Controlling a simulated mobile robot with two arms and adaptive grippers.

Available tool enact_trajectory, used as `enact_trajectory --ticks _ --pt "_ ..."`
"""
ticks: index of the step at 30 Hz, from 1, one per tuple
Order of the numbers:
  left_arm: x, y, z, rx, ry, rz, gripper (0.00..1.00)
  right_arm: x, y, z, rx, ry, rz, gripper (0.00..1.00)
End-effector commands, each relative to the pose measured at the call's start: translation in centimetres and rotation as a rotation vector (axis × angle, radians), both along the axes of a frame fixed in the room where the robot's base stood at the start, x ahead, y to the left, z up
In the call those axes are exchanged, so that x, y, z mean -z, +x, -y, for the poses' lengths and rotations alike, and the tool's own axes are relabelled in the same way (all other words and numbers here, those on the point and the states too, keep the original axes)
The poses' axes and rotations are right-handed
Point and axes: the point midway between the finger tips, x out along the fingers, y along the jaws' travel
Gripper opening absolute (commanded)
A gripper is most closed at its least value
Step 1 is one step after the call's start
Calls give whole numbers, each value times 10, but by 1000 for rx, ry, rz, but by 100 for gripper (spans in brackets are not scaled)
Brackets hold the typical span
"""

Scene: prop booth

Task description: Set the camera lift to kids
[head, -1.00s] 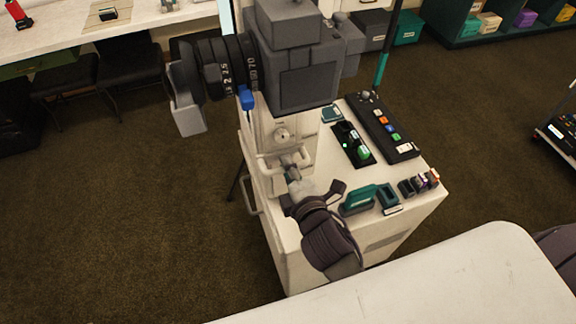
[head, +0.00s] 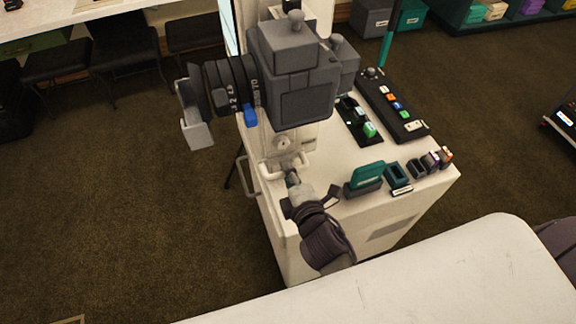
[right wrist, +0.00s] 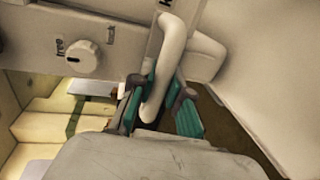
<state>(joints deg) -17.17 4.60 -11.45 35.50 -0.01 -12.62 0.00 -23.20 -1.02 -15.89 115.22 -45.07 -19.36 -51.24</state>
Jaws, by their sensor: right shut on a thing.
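The grey studio camera (head: 305,95), with a dark numbered lens (head: 232,86) and a blue tab, sits on the pale lift column of a white cart in the head view. A white handle (head: 272,172) projects from the lift below the camera, near a round knob (head: 283,144). My right gripper (head: 292,177) is at this handle. In the right wrist view, the teal pads of my right gripper (right wrist: 158,105) are shut around the white handle bar (right wrist: 172,55). The knob (right wrist: 85,58) is at upper left. A label at the top edge is cut off. My left gripper is out of view.
The cart top (head: 330,209) carries a button panel (head: 394,108), a smaller black panel (head: 360,122), a teal block (head: 366,177) and several small holders along its front edge. A white surface (head: 420,285) fills the near right. Open carpet lies to the left.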

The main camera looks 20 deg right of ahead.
Motion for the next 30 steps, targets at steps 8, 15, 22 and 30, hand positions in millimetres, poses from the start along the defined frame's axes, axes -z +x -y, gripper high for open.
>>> enact_trajectory --ticks 8,15,22,30 --pt "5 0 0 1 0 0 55 10 -1 0 -1 0 -5 0" --pt "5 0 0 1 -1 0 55 11 -2 0 -1 0 -9 33" --pt "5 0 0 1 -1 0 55 9 -1 0 -1 0 -2 42" --pt "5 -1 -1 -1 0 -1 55 6 -11 0 -1 1 -2 42"
